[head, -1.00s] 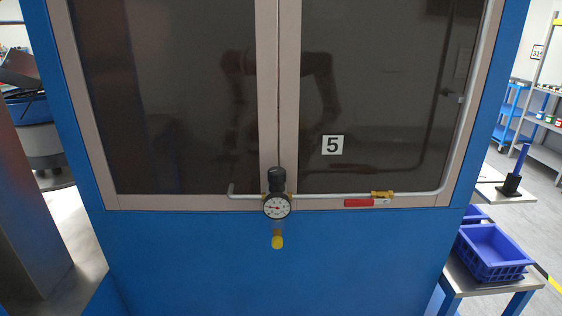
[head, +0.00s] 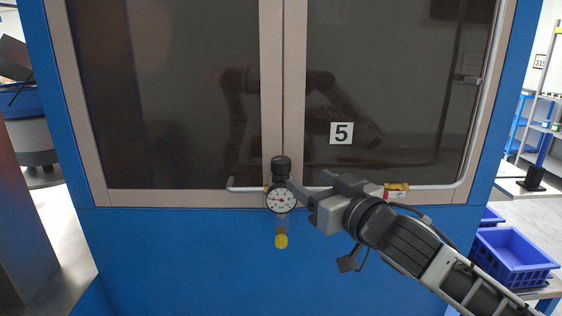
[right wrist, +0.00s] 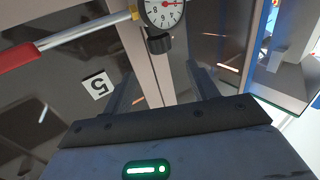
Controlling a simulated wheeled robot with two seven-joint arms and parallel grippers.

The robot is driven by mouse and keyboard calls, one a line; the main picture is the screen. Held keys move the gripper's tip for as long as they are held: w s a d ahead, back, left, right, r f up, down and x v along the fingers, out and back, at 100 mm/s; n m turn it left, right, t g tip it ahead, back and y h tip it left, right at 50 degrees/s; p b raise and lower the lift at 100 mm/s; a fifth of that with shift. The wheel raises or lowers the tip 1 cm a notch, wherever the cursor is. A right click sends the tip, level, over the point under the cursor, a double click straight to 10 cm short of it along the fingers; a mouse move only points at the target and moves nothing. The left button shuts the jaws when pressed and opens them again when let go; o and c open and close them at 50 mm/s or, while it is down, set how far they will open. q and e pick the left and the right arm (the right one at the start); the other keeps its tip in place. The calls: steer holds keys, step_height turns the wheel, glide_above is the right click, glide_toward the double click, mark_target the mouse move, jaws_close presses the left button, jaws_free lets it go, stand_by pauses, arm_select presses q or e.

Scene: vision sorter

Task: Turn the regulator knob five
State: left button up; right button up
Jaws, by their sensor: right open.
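The black regulator knob (head: 281,165) sits on top of a round white dial gauge (head: 280,200) on the blue cabinet front. A label with the number 5 (head: 341,133) is on the dark glass to its upper right. My right gripper (head: 308,187) comes in from the lower right, its fingers close to the gauge and just below and right of the knob. In the right wrist view the knob (right wrist: 159,44) shows beyond the gap between the spread fingers (right wrist: 163,88), apart from them. The right gripper is open and empty. My left gripper is out of view.
A metal pipe (head: 440,187) runs along the cabinet front to a brass valve (head: 397,187) with a red handle (right wrist: 18,57), partly behind my right gripper. A yellow-ended bowl (head: 281,240) hangs below the gauge. Blue crates (head: 512,262) stand at the lower right.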

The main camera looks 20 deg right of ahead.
mark_target(286, 166)
steer(key=p+x, duration=0.1)
steer(key=x, duration=1)
steer(key=shift+w+a, duration=0.1)
steer(key=shift+w, duration=0.25)
steer(key=shift+c, duration=0.3)
steer(key=c, duration=0.9)
